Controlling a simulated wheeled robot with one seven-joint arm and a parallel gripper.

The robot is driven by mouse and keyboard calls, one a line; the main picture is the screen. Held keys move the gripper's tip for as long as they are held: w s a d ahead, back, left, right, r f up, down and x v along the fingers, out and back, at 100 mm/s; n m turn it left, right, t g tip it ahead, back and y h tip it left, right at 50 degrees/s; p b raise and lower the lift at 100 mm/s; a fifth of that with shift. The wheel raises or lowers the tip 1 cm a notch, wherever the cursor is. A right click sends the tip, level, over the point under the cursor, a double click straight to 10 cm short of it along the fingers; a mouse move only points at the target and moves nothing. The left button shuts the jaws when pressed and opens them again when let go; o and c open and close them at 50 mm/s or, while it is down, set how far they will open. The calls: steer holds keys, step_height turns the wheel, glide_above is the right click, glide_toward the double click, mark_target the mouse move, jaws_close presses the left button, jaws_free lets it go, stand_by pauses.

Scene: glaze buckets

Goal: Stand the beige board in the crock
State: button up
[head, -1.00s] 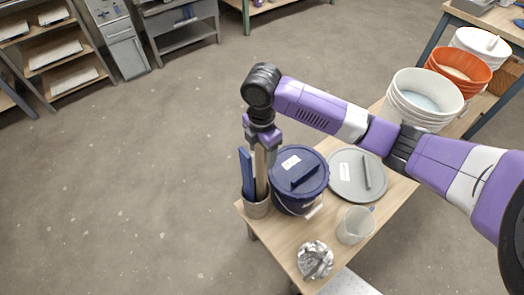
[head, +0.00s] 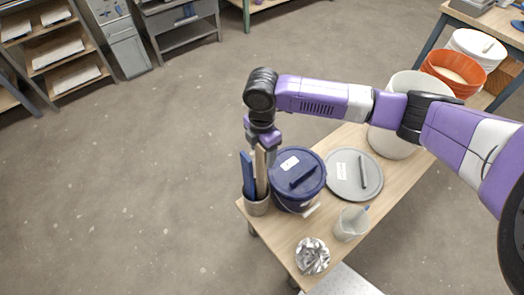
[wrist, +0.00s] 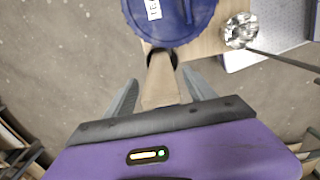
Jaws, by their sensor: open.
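My gripper (head: 263,150) is open over the beige board's top end. In the wrist view, the beige board (wrist: 160,82) lies between the spread fingers of my gripper (wrist: 161,92), with visible gaps at its sides.
A dark blue lidded bucket (head: 297,182) stands close right of the crock. A large white bucket (head: 390,140) stands partly behind my arm.

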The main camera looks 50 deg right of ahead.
steer(key=shift+r+p, duration=2.85)
steer(key=shift+r, duration=1.2)
